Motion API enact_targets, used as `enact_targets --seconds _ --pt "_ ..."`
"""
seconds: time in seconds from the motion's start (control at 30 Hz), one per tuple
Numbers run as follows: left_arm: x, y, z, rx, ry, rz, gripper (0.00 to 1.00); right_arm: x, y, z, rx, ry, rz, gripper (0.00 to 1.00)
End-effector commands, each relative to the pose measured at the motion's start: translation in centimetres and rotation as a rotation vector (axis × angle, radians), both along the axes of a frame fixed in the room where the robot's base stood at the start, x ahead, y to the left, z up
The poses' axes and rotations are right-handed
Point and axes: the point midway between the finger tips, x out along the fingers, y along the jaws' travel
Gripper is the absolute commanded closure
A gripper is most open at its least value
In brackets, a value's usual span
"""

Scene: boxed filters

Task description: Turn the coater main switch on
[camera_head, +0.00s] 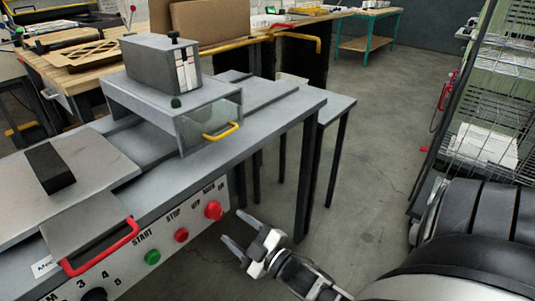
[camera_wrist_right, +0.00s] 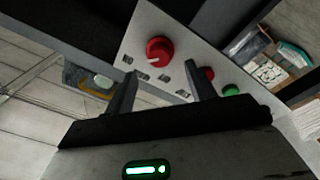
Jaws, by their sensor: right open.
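The coater's white front panel (camera_head: 130,262) carries a red rotary knob (camera_head: 213,210) at its right end, by small labels whose text is too small to read surely. In the right wrist view the knob (camera_wrist_right: 159,51) has a white pointer mark and shows between the fingertips, farther away. My right gripper (camera_head: 231,226) is open and empty, just to the lower right of the knob and apart from it. In the right wrist view its two dark fingers (camera_wrist_right: 160,72) point at the panel. My left gripper is not in view.
A red button (camera_head: 181,235) and green start button (camera_head: 152,257) sit left of the knob. A red handle (camera_head: 103,252) juts from the coater's front. The grey bench edge (camera_head: 262,143) overhangs the panel. A wire rack (camera_head: 492,120) stands right; floor between is clear.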

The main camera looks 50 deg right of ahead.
Motion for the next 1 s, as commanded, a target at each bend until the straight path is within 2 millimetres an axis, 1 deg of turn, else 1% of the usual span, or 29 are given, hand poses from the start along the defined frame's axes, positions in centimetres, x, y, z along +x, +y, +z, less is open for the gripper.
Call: enact_targets --seconds 0.03,0.2,0.3,0.4,0.5,0.6,1.0 --pt "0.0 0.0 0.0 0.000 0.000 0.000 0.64 -1.5 -0.1 -0.3 0.000 0.004 -0.001 0.45" --pt "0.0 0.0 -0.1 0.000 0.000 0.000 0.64 -5.6 -0.4 -0.6 0.001 0.004 -0.001 0.45" --pt "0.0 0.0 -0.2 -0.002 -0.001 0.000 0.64 -7.7 -0.6 -0.7 0.002 0.003 -0.001 0.45" --pt "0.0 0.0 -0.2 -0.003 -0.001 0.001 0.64 -9.2 -0.7 -0.9 0.001 0.003 -0.001 0.45" --pt "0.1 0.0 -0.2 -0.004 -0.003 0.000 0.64 -10.3 -0.8 -0.9 0.001 0.002 -0.001 0.45" --pt "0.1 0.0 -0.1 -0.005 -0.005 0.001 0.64 -10.8 -0.8 -0.9 0.001 -0.001 -0.001 0.45" --pt "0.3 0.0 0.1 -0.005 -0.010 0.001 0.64 -10.9 -0.8 -0.9 0.001 -0.001 -0.001 0.45"
